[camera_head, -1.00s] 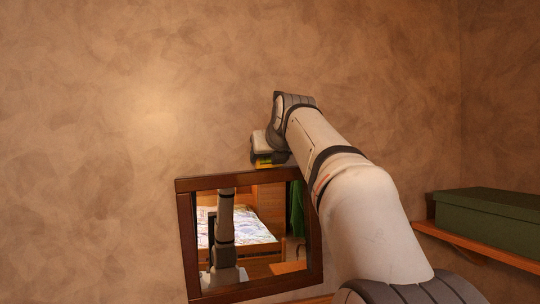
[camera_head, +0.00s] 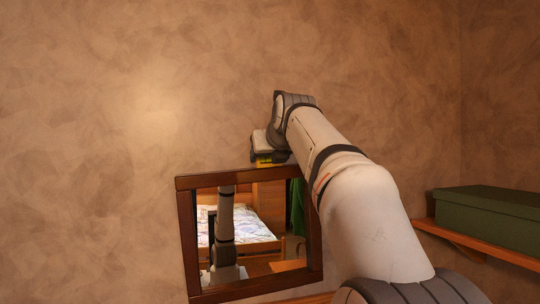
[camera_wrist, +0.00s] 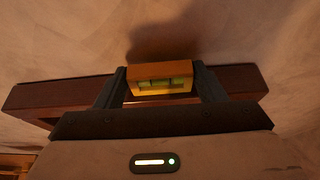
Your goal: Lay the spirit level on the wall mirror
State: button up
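The wall mirror (camera_head: 186,240) has a dark wooden frame and hangs on the wall at the lower middle of the head view. Its top rail (camera_wrist: 55,93) crosses the wrist view, sloping slightly. The spirit level (camera_wrist: 160,82) is a small yellow-orange block with a greenish vial strip. It sits between both fingers of my gripper (camera_wrist: 162,84), which is shut on it. In the head view the level (camera_head: 264,161) shows as a yellow bit under my gripper, just above the mirror's top rail. I cannot tell whether it touches the rail.
A green box (camera_head: 490,215) stands on a wooden shelf (camera_head: 480,248) at the right. The wall around and above the mirror is bare. My arm covers the mirror's upper right side in the head view. The mirror glass reflects a bed.

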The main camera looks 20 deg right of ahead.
jog(key=o, duration=0.5)
jog(key=shift+c, duration=0.2)
